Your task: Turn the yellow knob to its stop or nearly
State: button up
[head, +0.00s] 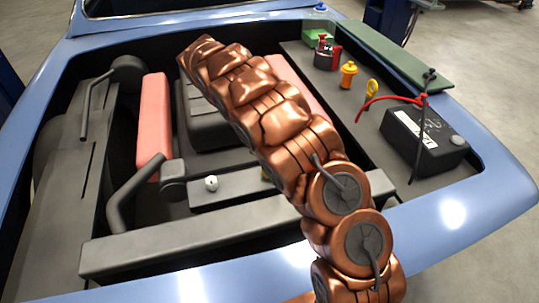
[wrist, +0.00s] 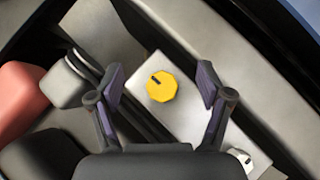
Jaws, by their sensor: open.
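The yellow knob (wrist: 162,86) is many-sided with a short black mark near its upper left edge. It sits on a grey panel (wrist: 181,66) in the wrist view. My gripper (wrist: 160,80) is open, with one finger to the left of the knob and one to the right. Both fingers look clear of it; their height above the panel is hard to judge. In the head view my copper arm hides the gripper and most of the knob; only a yellow sliver (head: 265,174) shows at the arm's edge.
A white knob (head: 211,184) stands on the same panel, and it shows at the wrist view's lower right (wrist: 240,158). A red block (head: 153,127) and dark hoses lie to the left. A black battery (head: 424,138) and yellow caps sit at the right.

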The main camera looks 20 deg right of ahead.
jog(key=shift+r, duration=0.7)
jog(key=shift+s+r, duration=0.15)
jog(key=s+d+r+m+t+y, duration=0.15)
jog(key=s+r, duration=0.25)
jog(key=s, duration=0.4)
jog(key=s+d+r+m+y, duration=0.2)
jog(key=s+r+m, duration=0.15)
jog(key=s, duration=0.45)
jog(key=s+a+f+m+t+y, duration=0.1)
jog(key=s+m, duration=0.1)
jog(key=s, duration=0.7)
jog(key=s+a+f+m+t+y, duration=0.1)
jog(key=s+a+m+t+y, duration=0.1)
jog(key=s, duration=0.7)
jog(key=shift+s+a+f, duration=0.2)
jog(key=shift+s+f, duration=0.05)
jog(key=shift+s, duration=0.1)
